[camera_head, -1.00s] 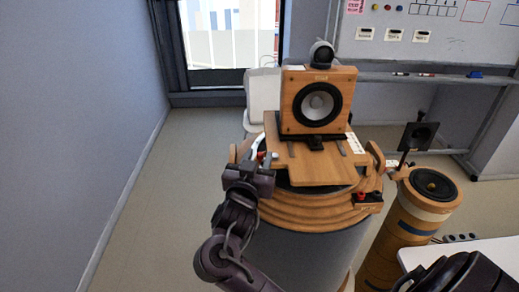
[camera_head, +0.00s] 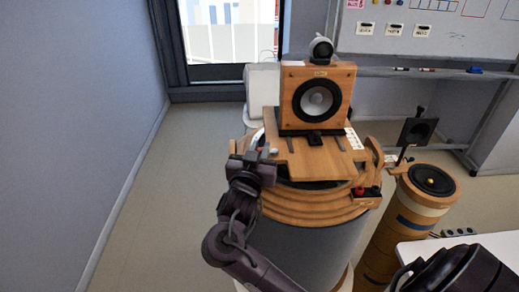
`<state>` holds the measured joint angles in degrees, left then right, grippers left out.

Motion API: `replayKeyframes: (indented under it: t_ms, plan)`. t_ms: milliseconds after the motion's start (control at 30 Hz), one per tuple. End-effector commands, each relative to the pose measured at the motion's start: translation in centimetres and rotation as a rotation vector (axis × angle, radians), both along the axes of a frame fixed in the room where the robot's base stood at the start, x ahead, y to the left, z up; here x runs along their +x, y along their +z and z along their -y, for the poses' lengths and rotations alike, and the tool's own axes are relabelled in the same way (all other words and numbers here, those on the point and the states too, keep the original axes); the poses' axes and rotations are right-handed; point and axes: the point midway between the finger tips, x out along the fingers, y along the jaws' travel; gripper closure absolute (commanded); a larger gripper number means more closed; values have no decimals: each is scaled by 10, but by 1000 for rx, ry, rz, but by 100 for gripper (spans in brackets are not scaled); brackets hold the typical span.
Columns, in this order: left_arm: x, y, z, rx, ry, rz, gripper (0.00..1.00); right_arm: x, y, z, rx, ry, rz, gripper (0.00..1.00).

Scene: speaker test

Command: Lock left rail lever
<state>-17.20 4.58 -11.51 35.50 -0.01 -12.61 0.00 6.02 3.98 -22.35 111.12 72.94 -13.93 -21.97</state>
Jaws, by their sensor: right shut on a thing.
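A wooden speaker (camera_head: 317,73) with a black cone stands upright on a wooden sled plate (camera_head: 310,158), on top of a ribbed round wooden stand (camera_head: 312,208). My right gripper (camera_head: 257,158) is at the plate's left edge, shut on a small part there, which looks like the left rail lever. The gripper hides most of that part. Whether the lever is locked cannot be told. My left gripper is not in view.
A red knob on a black block (camera_head: 366,192) sits at the stand's front right. A wooden column (camera_head: 407,221) with a black driver and a dark panel on a post (camera_head: 417,132) stand to the right. A white table (camera_head: 470,252) is at lower right. The floor at left is clear.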

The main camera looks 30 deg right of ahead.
Motion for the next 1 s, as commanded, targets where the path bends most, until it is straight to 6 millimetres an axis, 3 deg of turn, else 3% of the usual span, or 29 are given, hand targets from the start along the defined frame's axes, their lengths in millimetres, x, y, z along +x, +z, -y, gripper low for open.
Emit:
replayKeyframes:
  t_ms: [333,733,1000]
  plan:
    - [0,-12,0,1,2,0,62,-8,-4,0,-3,167,-3,100]
    - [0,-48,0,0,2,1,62,-24,-5,4,-10,517,-10,100]
    - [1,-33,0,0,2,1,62,-31,2,8,-5,744,-12,100]
